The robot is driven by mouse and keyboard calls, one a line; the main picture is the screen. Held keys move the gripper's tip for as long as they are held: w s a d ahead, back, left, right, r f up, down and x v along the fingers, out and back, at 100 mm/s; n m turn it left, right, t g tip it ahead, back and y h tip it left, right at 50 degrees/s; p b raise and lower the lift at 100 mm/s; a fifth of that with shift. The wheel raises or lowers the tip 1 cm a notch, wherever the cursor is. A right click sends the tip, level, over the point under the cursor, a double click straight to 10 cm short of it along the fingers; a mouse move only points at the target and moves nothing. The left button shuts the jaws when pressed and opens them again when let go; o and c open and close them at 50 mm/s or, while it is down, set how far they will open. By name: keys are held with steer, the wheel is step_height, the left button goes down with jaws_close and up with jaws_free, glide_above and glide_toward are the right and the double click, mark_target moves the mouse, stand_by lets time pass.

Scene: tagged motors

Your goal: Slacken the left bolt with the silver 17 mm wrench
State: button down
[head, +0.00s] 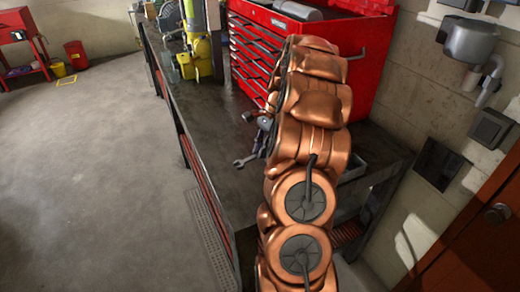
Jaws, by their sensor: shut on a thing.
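A silver wrench (245,160) shows just left of my copper arm, above or on the dark bench top. Its open jaw end points left and the rest runs behind my arm. I cannot tell whether it touches the bench. My gripper (263,143) is a small dark shape at the arm's left edge, mostly hidden behind the arm links. It is shut on the wrench, though the fingertips are not clear. The left bolt cannot be made out, and neither can the wrench's size mark.
The dark workbench (205,118) runs along the wall. A red tool chest (362,65) stands on it behind my arm. A yellow-green machine (195,55) stands at the far end. Small dark and red parts (250,116) show beside my arm. The grey floor at left is open.

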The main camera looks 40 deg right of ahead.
steer(key=shift+s+f+n+b, duration=0.1)
steer(key=shift+s+n+b, duration=0.2)
steer(key=shift+n+b, duration=0.3)
steer(key=shift+s+n+g+b, duration=0.4)
steer(key=shift+s+n, duration=0.1)
steer(key=shift+n, duration=0.1)
steer(key=shift+s+d+n+g+b, duration=0.15)
steer(key=shift+s+n+g+b, duration=0.35)
steer(key=shift+s+n+b, duration=0.5)
steer(key=shift+w, duration=0.15)
